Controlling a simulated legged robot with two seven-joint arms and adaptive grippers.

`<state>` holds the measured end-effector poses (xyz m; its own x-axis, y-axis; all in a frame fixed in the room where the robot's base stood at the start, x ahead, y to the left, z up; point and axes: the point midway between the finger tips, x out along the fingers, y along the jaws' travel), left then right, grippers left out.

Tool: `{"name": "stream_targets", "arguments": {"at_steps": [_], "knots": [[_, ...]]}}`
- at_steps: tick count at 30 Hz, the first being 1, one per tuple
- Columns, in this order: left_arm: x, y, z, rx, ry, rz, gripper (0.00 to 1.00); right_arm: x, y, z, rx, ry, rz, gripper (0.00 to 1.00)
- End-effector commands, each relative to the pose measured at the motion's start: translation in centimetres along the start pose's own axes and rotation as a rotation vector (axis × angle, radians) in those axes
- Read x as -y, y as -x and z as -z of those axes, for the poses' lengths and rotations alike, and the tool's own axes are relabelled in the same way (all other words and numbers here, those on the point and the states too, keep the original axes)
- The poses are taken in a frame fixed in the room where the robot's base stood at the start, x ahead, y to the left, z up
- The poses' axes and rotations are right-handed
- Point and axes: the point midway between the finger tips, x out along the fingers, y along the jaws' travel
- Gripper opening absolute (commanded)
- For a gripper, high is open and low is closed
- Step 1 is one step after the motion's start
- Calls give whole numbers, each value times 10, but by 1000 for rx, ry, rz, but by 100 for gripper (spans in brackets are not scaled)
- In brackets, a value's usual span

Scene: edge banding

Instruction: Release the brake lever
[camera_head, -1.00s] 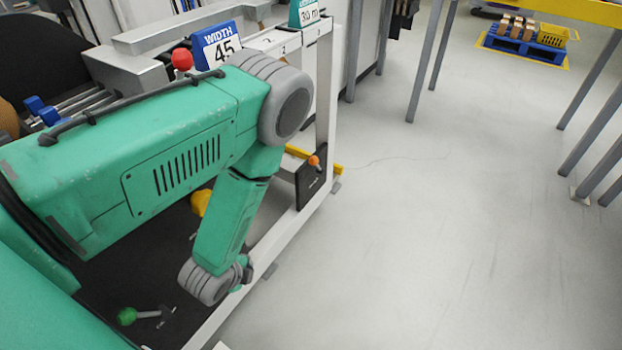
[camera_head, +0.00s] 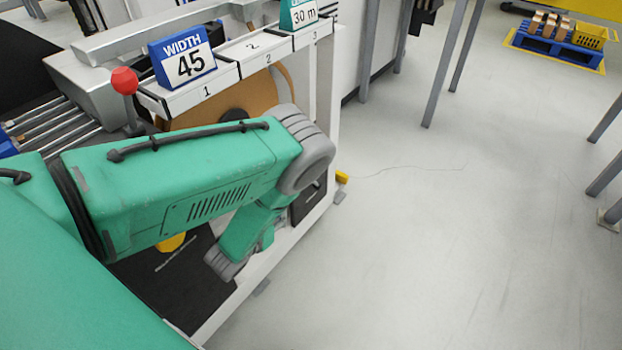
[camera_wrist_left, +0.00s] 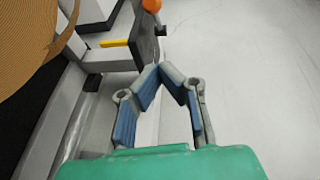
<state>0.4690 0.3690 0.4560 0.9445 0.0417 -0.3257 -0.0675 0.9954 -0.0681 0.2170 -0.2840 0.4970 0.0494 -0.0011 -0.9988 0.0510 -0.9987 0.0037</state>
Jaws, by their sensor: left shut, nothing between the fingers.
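An orange ball knob (camera_wrist_left: 151,5) shows at the top edge of the left wrist view, on a dark plate (camera_wrist_left: 145,35). A lever with a red ball knob (camera_head: 124,80) stands upright beside the blue width sign in the head view. I cannot tell which knob belongs to the brake lever. My left gripper (camera_wrist_left: 166,72) is shut and empty, its fingertips meeting just below the orange knob in the picture, apart from it. In the head view my green left arm hides the gripper and the orange knob. My right gripper is not in view.
A white frame holds numbered slots with a blue "WIDTH 45" sign (camera_head: 183,55) and a green "30 m" sign (camera_head: 299,14). A brown roll (camera_wrist_left: 50,35) and a yellow bar (camera_wrist_left: 115,43) lie left of the gripper. Open floor (camera_head: 430,250) extends right.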

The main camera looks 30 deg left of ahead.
Motion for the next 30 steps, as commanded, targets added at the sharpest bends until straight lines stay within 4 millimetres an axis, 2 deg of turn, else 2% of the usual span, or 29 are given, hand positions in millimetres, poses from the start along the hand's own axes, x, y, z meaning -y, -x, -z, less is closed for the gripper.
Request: {"name": "stream_targets", "arguments": {"at_steps": [9,14,27,30], "knots": [[0,-1,0,-1,-1,-1,0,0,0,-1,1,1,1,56],[0,-14,0,2,-1,-1,0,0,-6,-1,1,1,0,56],[-1,-103,2,3,2,-1,0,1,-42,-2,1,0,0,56],[-1,-114,-11,3,1,-3,0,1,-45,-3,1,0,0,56]]}}
